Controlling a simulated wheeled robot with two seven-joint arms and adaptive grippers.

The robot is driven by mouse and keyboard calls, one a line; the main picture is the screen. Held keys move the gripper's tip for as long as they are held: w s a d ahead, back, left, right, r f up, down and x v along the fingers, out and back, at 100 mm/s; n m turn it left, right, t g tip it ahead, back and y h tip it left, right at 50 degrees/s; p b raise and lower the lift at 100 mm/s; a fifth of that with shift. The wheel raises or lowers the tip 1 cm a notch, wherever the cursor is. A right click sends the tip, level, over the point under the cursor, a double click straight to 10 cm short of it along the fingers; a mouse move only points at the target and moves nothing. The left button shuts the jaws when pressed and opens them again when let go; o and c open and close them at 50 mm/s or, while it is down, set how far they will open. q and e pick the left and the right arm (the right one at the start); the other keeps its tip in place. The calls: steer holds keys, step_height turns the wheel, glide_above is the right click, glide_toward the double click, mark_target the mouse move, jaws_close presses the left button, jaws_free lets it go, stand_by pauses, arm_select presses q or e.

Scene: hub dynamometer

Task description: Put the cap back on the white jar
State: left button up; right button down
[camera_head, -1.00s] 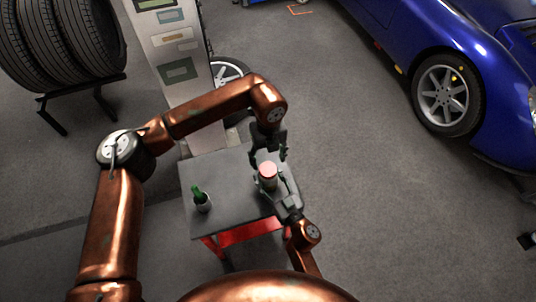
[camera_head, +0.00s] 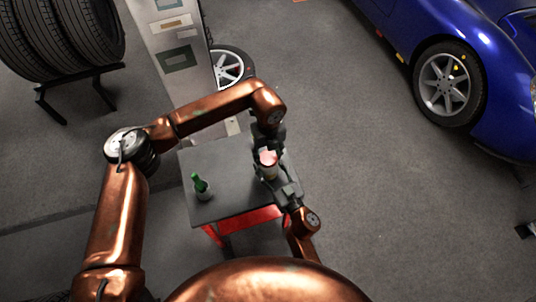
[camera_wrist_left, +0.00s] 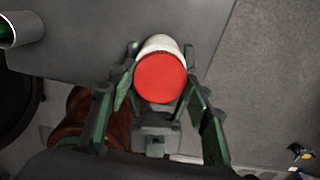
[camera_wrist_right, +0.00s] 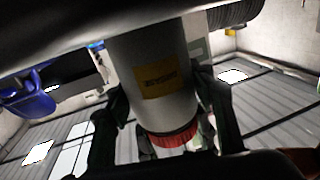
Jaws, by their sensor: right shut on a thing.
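The white jar (camera_wrist_right: 155,80) with a yellow label shows upside down in the right wrist view. The red cap (camera_wrist_left: 160,78) sits on the jar's mouth end; whether it is screwed tight I cannot tell. My right gripper (camera_head: 279,186) is shut on the jar's sides above the table; its fingers flank the jar in the right wrist view. My left gripper (camera_wrist_left: 160,108) is over the cap end, its fingers spread on either side of the cap with gaps. In the head view it partly hides the jar and cap (camera_head: 267,158).
A grey-topped table (camera_head: 225,205) with a red frame lies under the grippers. A green bottle (camera_head: 200,184) stands in a pale holder at its left. A pale cabinet (camera_head: 175,50), a loose wheel (camera_head: 230,67), a tyre rack (camera_head: 80,80) and a blue car (camera_head: 470,70) stand around.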

arm_select(q)
steer(key=c, duration=0.8)
steer(key=m, duration=2.1)
steer(key=o, duration=1.3)
steer(key=shift+r, duration=2.2)
